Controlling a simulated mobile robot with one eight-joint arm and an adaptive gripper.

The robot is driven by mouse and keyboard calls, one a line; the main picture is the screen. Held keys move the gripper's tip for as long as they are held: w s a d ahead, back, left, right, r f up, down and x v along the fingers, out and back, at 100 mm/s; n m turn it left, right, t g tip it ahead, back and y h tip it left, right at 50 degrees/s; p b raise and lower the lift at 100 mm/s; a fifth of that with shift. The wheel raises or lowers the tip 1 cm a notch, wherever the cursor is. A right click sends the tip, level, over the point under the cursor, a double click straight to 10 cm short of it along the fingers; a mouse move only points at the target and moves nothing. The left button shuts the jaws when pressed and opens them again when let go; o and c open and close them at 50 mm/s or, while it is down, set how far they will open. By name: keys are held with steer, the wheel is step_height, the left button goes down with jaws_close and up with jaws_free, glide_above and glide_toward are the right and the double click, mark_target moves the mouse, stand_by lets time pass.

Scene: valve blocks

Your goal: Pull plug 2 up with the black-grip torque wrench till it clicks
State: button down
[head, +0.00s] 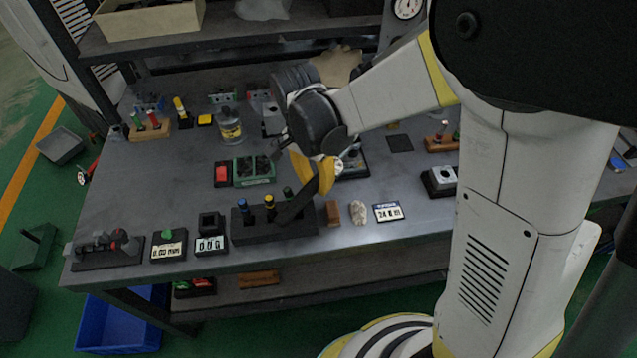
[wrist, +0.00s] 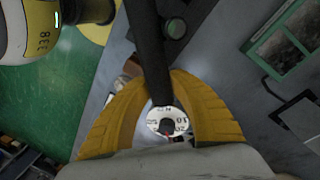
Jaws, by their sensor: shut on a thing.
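My gripper (head: 313,180) has its yellow fingers over the right end of the black tool rack (head: 245,228). It is shut on a black bar (head: 297,203), which looks like the black-grip torque wrench and slants down to the left over the rack. In the wrist view the bar (wrist: 147,45) runs from the top edge to between the fingers (wrist: 160,120), where a white round face with digits (wrist: 167,122) shows. I cannot tell which plug is plug 2. A dark block with a pale fitting (head: 352,165) is partly hidden behind my gripper.
Blue (head: 243,206), yellow (head: 269,203) and green (head: 288,192) tool tops stand in the rack, the green one close to the bar. Digital readouts (head: 211,245), a brown block (head: 334,213) and a pale stone (head: 358,212) are nearby.

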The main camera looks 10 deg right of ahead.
steer(key=shift+w+a+r+m, duration=0.15)
steer(key=shift+w+a+m, duration=0.35)
steer(key=shift+w+m, duration=0.15)
steer(key=shift+w+a, duration=0.1)
steer(key=shift+a, duration=0.1)
steer(key=shift+w, duration=0.1)
steer(key=c, duration=1.3)
jaws_free()
steer(key=shift+w+a+m+y, duration=0.3)
steer(key=shift+w+a+m, duration=0.4)
steer(key=shift+w+m, duration=0.3)
steer(key=shift+s, duration=0.15)
steer(key=shift+c, duration=0.2)
steer(key=shift+s+d+n, duration=0.2)
steer(key=shift+s+n, duration=0.15)
steer(key=shift+c, duration=1.2)
steer(key=shift+s+d+n, duration=0.35)
steer(key=shift+s+n, duration=0.25)
jaws_close()
steer(key=shift+s+d, duration=0.1)
steer(key=shift+d, duration=0.05)
